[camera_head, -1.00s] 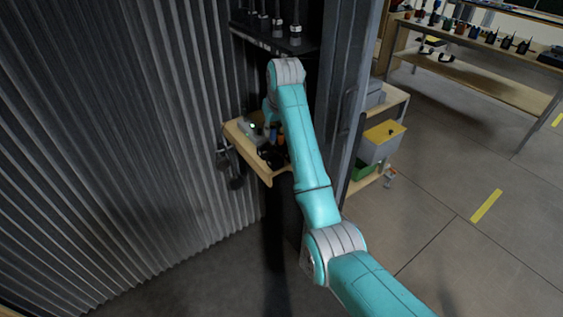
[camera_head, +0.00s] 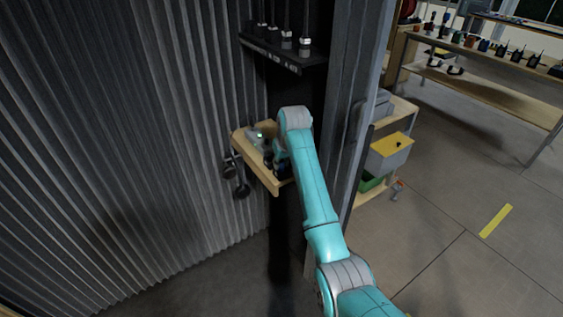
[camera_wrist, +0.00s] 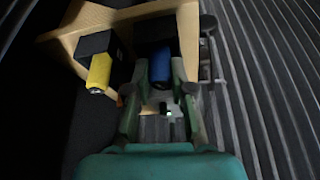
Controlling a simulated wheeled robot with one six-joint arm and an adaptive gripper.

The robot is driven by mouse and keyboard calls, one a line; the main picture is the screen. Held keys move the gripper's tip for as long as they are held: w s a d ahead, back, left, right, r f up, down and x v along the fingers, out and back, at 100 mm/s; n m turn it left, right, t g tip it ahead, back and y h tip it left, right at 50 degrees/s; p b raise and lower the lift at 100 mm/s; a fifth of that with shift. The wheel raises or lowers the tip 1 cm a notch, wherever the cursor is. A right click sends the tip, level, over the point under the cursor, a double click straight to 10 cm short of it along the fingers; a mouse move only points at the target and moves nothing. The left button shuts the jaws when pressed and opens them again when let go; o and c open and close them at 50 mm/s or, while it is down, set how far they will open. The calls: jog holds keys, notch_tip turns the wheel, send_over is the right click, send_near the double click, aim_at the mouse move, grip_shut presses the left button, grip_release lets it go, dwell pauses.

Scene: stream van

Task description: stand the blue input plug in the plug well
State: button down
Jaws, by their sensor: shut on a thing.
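The blue input plug (camera_wrist: 160,66) is a short blue cylinder with a dark end. In the wrist view my gripper (camera_wrist: 160,76) has one finger on each side of it and is shut on it. A dark block (camera_wrist: 155,30) lies just beyond the plug; I cannot tell whether they touch or whether this block is the plug well. A yellow plug (camera_wrist: 98,72) is at a black block (camera_wrist: 103,44) to the left. In the head view my arm hides the gripper and most of the blue plug.
A small wooden shelf (camera_head: 262,178) holds a device with a green light (camera_head: 257,137). A dark rack (camera_head: 283,55) hangs above it. Corrugated wall stands to the left, a grey post (camera_head: 352,110) to the right. A cart with a yellow-topped bin (camera_head: 390,150) stands beyond the post.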

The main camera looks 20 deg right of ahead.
jog(key=c, duration=1)
grip_release()
jog(key=shift+f, duration=0.1)
jog(key=v, duration=1.2)
